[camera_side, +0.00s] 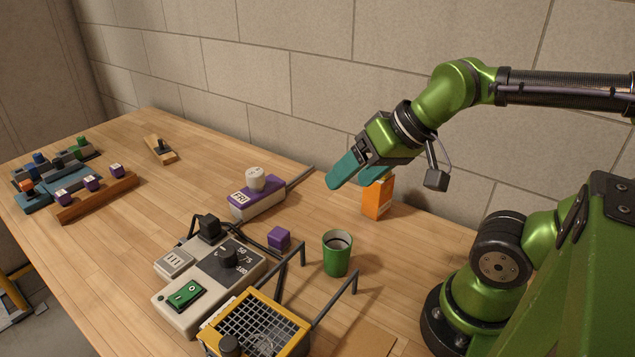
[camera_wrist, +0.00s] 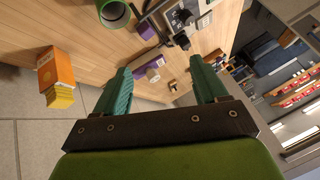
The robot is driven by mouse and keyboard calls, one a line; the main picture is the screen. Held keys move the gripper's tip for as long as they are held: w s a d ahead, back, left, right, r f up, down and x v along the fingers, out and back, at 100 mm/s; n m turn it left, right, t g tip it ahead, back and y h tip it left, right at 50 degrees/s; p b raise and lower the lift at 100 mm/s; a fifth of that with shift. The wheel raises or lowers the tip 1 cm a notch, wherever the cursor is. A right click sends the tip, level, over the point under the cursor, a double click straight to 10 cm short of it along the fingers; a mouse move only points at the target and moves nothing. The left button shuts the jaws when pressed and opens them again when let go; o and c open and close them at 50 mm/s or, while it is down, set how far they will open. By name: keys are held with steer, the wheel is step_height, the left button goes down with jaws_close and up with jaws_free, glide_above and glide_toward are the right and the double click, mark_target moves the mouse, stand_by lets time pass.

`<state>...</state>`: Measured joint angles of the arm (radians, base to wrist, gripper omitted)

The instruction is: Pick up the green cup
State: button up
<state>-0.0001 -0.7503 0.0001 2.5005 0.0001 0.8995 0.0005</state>
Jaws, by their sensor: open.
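The green cup (camera_side: 337,254) stands upright on the wooden table, right of the grey device, with a dark inside. In the wrist view the cup (camera_wrist: 114,14) shows at the top edge, partly cut off, beyond the left finger. My gripper (camera_side: 352,176) is above the table, higher than the cup and behind it, near the wall. Its teal fingers point down and to the left. In the wrist view my gripper (camera_wrist: 166,75) has its two fingers wide apart with nothing between them.
An orange box (camera_side: 377,198) stands below my gripper near the wall. A purple block (camera_side: 279,238) and a grey device (camera_side: 206,283) lie left of the cup. A yellow-framed grid basket (camera_side: 255,325) with dark hooks is in front. Table right of the cup is fairly clear.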

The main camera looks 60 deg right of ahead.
steer(key=shift+o, duration=0.2)
steer(key=o, duration=0.3)
steer(key=n+g+h, duration=0.1)
steer(key=n+g, duration=0.2)
steer(key=g, duration=0.3)
glide_above(336, 258)
steer(key=w+d, duration=0.1)
steer(key=w, duration=0.1)
step_height(336, 258, down, 7)
steer(key=shift+n+g+h, duration=0.5)
steer(key=shift+g, duration=0.1)
steer(key=f, duration=0.8)
steer(key=d+f, duration=0.1)
steer(key=f, duration=0.2)
steer(key=shift+s+f, duration=0.15)
steer(key=shift+f, duration=0.25)
steer(key=f, duration=0.4)
steer(key=shift+s+d, duration=0.2)
steer(key=shift+d, duration=0.05)
steer(key=shift+f, duration=0.65)
